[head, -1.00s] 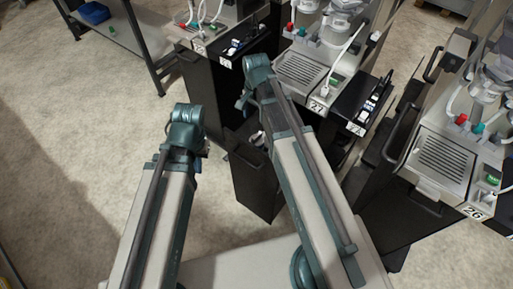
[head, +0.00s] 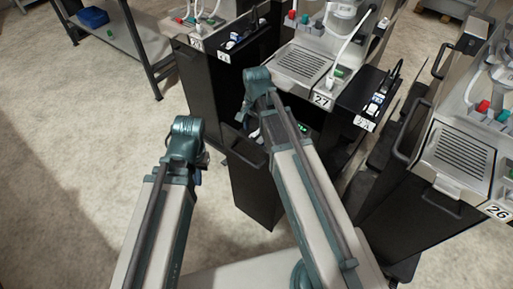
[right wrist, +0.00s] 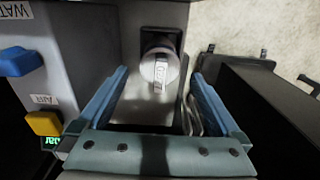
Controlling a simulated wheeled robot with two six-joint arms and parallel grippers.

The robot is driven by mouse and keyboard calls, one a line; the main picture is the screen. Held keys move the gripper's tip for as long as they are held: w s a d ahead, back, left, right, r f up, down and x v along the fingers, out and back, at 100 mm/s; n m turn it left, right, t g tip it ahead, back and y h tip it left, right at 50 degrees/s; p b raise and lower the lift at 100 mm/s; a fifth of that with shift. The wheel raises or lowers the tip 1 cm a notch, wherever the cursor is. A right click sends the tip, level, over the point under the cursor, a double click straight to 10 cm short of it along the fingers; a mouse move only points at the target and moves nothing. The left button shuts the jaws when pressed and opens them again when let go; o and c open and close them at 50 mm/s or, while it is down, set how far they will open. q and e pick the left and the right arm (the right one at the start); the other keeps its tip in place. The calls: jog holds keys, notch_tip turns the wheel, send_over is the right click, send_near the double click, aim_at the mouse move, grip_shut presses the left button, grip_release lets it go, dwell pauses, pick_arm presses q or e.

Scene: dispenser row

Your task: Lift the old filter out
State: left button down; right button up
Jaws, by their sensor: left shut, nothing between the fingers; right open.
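The old filter appears to be the round, whitish, labelled cartridge (right wrist: 160,66) in a dark recess of a grey panel, in the right wrist view. My right gripper (right wrist: 161,78) is open there, its two blue fingers on either side of the cartridge in the picture. I cannot tell whether they touch it. In the head view my right arm reaches to the machine marked 27 (head: 305,64), and its gripper is hidden behind the arm. My left gripper (head: 199,176) is mostly hidden under its own arm, shut and empty, above the floor left of the machines.
A blue lever (right wrist: 20,61) marked WATER and a yellow lever (right wrist: 43,123) marked AIR are left of the recess. A black open-topped bin or door (head: 255,185) stands below machine 27. Machine 26 (head: 462,155) is at right. Open floor lies left.

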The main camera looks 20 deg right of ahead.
aim_at(257, 133)
notch_tip(257, 133, down, 4)
jog(key=b, duration=0.3)
jog(key=shift+d+f, duration=0.1)
jog(key=shift+f, duration=0.05)
grip_shut()
